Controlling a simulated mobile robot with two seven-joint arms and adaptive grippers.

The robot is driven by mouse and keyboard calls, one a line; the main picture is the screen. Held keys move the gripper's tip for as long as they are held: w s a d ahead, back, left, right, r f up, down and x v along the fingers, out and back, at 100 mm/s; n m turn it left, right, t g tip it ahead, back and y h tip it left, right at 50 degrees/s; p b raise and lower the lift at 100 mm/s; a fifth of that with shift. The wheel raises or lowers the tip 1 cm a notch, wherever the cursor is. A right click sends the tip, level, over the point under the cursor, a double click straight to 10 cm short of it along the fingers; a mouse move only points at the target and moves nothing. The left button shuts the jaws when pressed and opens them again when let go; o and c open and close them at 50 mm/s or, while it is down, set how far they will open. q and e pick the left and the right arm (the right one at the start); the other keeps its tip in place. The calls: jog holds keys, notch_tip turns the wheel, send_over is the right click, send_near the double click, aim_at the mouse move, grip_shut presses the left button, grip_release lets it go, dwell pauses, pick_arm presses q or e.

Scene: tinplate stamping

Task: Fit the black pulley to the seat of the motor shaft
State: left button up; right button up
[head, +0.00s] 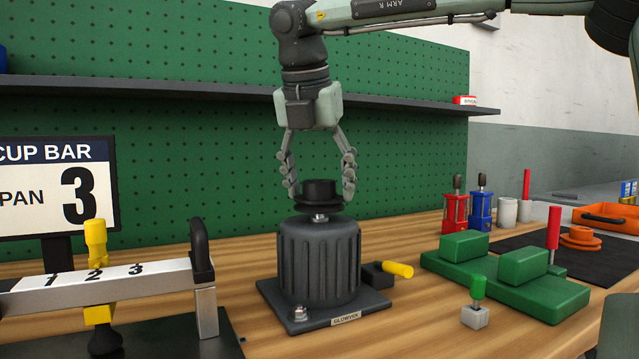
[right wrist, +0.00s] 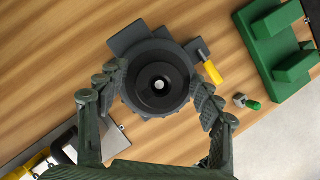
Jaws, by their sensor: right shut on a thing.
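The black pulley (head: 320,188) is between the fingers of my right gripper (head: 321,193), which is shut on it. It is held level above the grey ribbed motor (head: 320,262). A short silvery part of the motor shaft (head: 320,217) shows just under the pulley; whether the two touch I cannot tell. In the right wrist view the pulley (right wrist: 142,84) is a dark ring over the motor, with a bright round spot, likely the shaft tip (right wrist: 159,85), near the middle of its bore. My left gripper is out of view.
A yellow-handled part (head: 397,269) sits right of the motor base. Green blocks (head: 505,275) stand farther right, with a small green-topped piece (head: 477,302) before them. A numbered bar (head: 150,270) with yellow clamp stands at left. A shelf (head: 220,89) runs behind my arm.

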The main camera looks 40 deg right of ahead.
jog(key=shift+f+b, duration=0.5)
jog(key=shift+f, duration=0.1)
jog(key=shift+r, duration=0.1)
dwell(1.1)
jog(key=o, duration=1.8)
jog(key=v, duration=1.2)
jog(key=shift+s, duration=0.1)
